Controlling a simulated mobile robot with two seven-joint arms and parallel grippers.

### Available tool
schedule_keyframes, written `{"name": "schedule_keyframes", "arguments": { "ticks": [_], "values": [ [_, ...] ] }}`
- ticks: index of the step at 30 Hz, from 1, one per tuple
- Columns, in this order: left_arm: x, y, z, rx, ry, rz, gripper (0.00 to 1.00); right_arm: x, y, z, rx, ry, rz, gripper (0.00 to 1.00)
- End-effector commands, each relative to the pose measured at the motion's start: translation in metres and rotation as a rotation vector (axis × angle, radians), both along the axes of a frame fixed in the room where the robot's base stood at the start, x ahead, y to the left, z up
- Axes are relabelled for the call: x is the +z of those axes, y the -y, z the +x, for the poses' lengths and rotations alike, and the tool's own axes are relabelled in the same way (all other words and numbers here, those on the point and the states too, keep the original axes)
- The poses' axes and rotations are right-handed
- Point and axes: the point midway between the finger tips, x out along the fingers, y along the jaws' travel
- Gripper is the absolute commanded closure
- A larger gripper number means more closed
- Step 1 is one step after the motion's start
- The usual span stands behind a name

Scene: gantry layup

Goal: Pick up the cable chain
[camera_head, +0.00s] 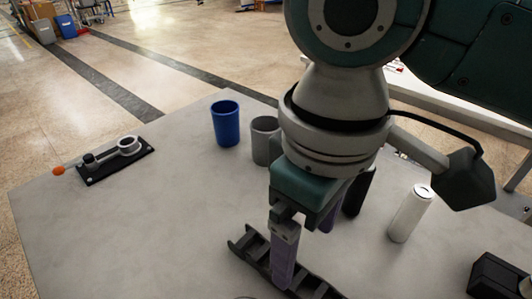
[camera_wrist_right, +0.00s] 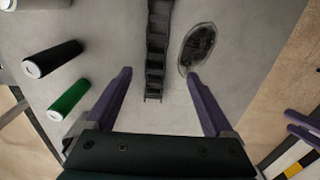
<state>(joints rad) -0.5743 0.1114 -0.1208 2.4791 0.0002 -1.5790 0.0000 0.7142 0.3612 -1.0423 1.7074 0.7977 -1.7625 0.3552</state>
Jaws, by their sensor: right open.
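The cable chain (camera_head: 252,249) is a dark, ladder-like strip of links lying on the grey table, partly hidden behind my right gripper (camera_head: 306,258) in the head view. In the right wrist view the chain (camera_wrist_right: 157,45) runs away from the gripper, with its near end between and just ahead of the purple fingertips. The right gripper (camera_wrist_right: 160,76) is open, with a finger on each side of the chain's line and clear space to both. Two purple finger-like parts at the wrist view's right edge look like my left gripper (camera_wrist_right: 302,126); their opening is unclear.
A dark oval piece (camera_wrist_right: 198,47) lies right of the chain. White (camera_head: 410,213), black (camera_head: 357,192) and green (camera_wrist_right: 68,99) cylinders stand nearby. Blue (camera_head: 226,124) and grey (camera_head: 262,142) cups, a crank fixture (camera_head: 115,158) and a black box (camera_head: 498,276) are on the table.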

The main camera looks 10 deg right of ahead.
Motion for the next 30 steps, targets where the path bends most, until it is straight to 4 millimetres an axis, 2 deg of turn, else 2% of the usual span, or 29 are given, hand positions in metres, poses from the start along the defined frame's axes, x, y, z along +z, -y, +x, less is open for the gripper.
{"name": "schedule_keyframes", "arguments": {
  "ticks": [1,6,14,21,30],
  "values": [
    [-0.006,0.000,0.000,0.000,-0.001,0.000,0.50,-0.008,0.001,0.001,-0.002,-0.002,-0.005,0.12],
    [-0.013,-0.001,-0.002,0.000,-0.007,0.002,0.50,-0.033,0.002,0.001,-0.002,-0.004,-0.008,0.12],
    [-0.020,-0.003,-0.004,-0.005,-0.010,0.011,0.50,-0.058,0.003,0.004,-0.003,-0.001,-0.007,0.12],
    [-0.033,-0.004,-0.003,-0.006,-0.008,0.013,0.50,-0.094,0.005,0.010,-0.001,-0.001,-0.007,0.12],
    [-0.033,-0.003,-0.002,-0.006,-0.006,0.013,0.50,-0.100,0.005,0.010,0.000,0.001,-0.006,0.12]
  ]
}}
